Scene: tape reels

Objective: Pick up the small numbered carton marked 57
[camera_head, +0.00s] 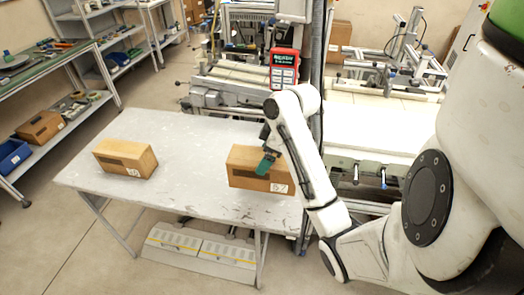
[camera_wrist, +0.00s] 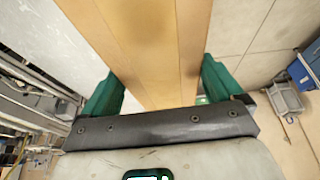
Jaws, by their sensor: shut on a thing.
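A brown carton (camera_head: 245,178) is at the right end of the grey table, with a white label whose number looks like 57, though it is small. My gripper (camera_head: 266,163) is at this carton's upper part, its green fingers shut on it. In the wrist view the carton (camera_wrist: 150,40) runs between the two green fingers of my gripper (camera_wrist: 160,88), one on each side. The far finger is hidden in the head view. I cannot tell whether the carton touches the table or is slightly above it.
Another brown carton (camera_head: 125,158) with a hard-to-read label stands on the left of the table (camera_head: 190,160). The tabletop between the cartons is clear. A machine frame with a red display (camera_head: 284,68) stands behind. Shelves (camera_head: 75,95) line the left.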

